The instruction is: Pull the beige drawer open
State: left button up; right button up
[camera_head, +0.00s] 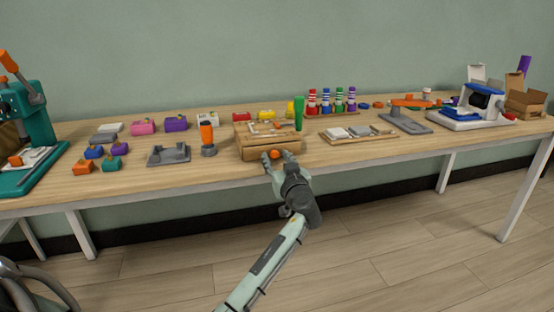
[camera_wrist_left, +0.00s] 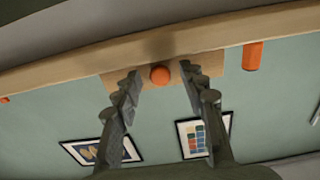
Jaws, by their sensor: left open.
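The beige drawer (camera_head: 254,153) is the front of a small wooden box (camera_head: 243,133) near the front edge of the workbench. It looks closed. It has a round orange knob (camera_head: 275,154) at its middle. My left gripper (camera_head: 277,158) is open in front of the drawer, its fingertips either side of the knob. In the left wrist view the knob (camera_wrist_left: 160,75) shows between the two spread fingers (camera_wrist_left: 160,78), with the beige drawer front (camera_wrist_left: 207,62) behind it. I cannot tell whether the fingers touch anything. My right gripper is not in view.
A green upright tool (camera_head: 299,113) stands at the box's right, and an orange-handled tool (camera_head: 207,135) at its left. A wooden tray (camera_head: 348,140) lies further right. The workbench edge (camera_head: 180,180) runs below the drawer; the space in front is clear.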

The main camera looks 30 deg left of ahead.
pick_arm(q)
grip_shut()
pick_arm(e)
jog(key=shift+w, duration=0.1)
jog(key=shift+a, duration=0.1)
pick_arm(q)
jog(key=b+v, duration=0.4)
jog(key=v, duration=0.8)
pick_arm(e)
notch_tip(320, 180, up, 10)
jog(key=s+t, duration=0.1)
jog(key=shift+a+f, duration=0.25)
pick_arm(q)
grip_release()
